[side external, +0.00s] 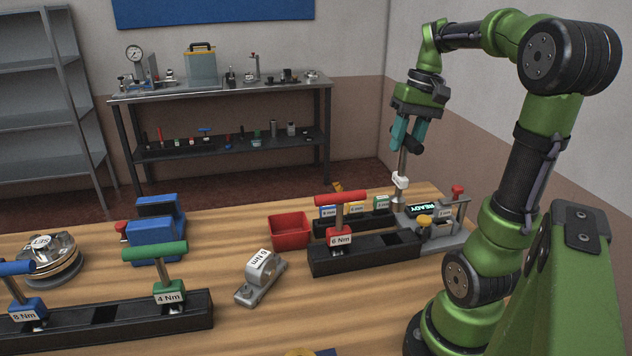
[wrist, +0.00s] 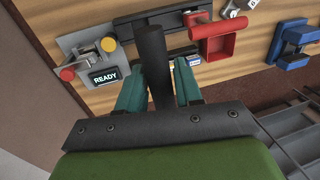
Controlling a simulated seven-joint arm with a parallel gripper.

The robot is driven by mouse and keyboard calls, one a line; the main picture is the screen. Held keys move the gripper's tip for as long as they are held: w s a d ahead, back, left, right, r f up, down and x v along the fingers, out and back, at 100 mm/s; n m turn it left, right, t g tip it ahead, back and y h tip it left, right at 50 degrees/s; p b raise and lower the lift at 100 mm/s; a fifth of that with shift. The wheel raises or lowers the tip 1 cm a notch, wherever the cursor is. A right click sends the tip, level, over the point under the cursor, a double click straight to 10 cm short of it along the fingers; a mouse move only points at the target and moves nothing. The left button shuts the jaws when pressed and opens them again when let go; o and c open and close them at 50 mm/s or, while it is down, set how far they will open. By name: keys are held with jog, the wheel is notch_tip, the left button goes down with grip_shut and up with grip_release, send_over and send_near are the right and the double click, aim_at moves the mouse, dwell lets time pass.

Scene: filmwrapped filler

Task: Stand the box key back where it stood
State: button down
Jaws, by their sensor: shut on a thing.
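My gripper (side external: 407,140) is shut on the black crossbar handle (side external: 411,145) of the box key. The handle also shows between the teal fingers in the wrist view (wrist: 155,65). The key's grey shaft (side external: 402,162) points down, roughly upright, with a white labelled collar (side external: 400,180) low on it. Its lower end is near the left side of the grey READY fixture (side external: 455,240); I cannot tell whether it touches. The right black rack (side external: 365,256) holds a red-handled 6 Nm key (side external: 340,200) and has a bare slot right of it. The left rack (side external: 130,322) has a dark empty slot between its keys.
A green-handled 4 Nm key (side external: 155,250) and blue-handled 8 Nm key (side external: 25,295) stand in the left rack. A red bin (side external: 290,231), a grey 6 Nm block (side external: 260,278) and a blue clamp-like block (side external: 155,228) are on the table. Small coloured labelled blocks stand behind the right rack.

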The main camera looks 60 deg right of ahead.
aim_at(397, 198)
notch_tip(397, 198, down, 13)
jog(key=shift+r, duration=0.1)
dwell(0.4)
jog(key=shift+f, duration=0.2)
jog(key=c, duration=0.8)
grip_release()
jog(key=shift+o, duration=0.2)
jog(key=shift+r, duration=0.1)
notch_tip(397, 198, up, 12)
jog(key=s+d, duration=0.2)
jog(key=w+a+f+n+t, duration=0.1)
jog(key=w+a+n+t, duration=0.1)
jog(key=a, duration=1.1)
jog(key=w+a+f+n+t, duration=0.1)
jog(key=w+a+n+t, duration=0.2)
jog(key=a, duration=1)
jog(key=shift+w+f+t, duration=0.3)
jog(key=shift+w+f, duration=0.1)
jog(key=shift+w, duration=0.05)
jog(key=shift+a, duration=0.1)
